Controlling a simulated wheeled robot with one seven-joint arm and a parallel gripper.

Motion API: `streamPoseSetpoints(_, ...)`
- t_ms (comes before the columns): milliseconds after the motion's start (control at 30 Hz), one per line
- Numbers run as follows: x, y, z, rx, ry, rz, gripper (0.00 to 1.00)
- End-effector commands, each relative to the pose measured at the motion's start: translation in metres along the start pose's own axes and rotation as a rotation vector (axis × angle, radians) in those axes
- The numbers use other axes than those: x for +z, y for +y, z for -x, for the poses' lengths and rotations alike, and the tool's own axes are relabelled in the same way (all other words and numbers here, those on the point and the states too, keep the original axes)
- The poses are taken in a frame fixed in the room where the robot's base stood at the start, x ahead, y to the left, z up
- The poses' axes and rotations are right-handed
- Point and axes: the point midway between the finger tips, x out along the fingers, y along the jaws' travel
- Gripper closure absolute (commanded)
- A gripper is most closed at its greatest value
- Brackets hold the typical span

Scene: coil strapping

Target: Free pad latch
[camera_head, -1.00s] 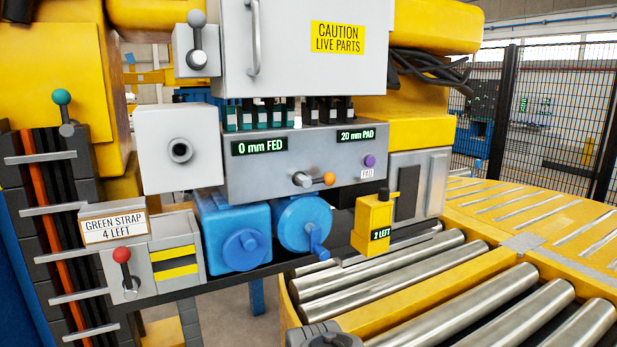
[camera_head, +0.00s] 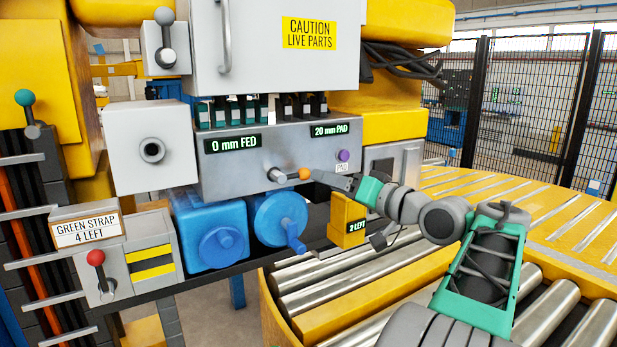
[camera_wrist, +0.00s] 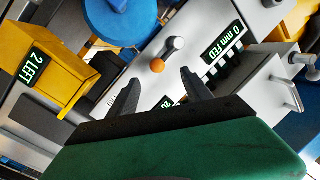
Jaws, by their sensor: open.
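The grey control panel (camera_head: 225,180) carries a lever (camera_head: 280,175) with an orange knob (camera_head: 305,174), pointing right. Above and right of it is a purple button (camera_head: 343,155) over a small PAD label (camera_head: 342,168). Displays read "0 mm FED" (camera_head: 233,144) and "20 mm PAD" (camera_head: 330,130). My gripper (camera_head: 317,175) is at the panel, its tips close to the orange knob. In the wrist view my gripper (camera_wrist: 160,77) is open and empty, with the orange knob (camera_wrist: 157,65) centred just beyond the fingertips. I cannot tell whether they touch. The purple button is not visible there.
A yellow block reading "2 LEFT" (camera_head: 347,218) hangs just below my gripper. Blue housings (camera_head: 210,235) with a crank (camera_head: 290,228) sit under the panel. A white cabinet (camera_head: 260,60) is above. A roller conveyor (camera_head: 345,262) lies below; a red-knobbed lever (camera_head: 97,260) is far left.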

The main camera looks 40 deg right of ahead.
Motion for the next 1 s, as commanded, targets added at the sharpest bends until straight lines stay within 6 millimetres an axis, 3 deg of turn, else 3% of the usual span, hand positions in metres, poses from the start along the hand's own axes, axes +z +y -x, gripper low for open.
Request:
streamPoseSetpoints(400, -0.002, -0.002, -0.069, -0.004, 0.003, -0.014, 0.42)
streamPoseSetpoints(733, 0.000, 0.000, -0.076, -0.001, 0.004, -0.011, 0.42)
streamPoseSetpoints(1000, 0.000, 0.000, -0.076, -0.001, 0.003, -0.011, 0.64)
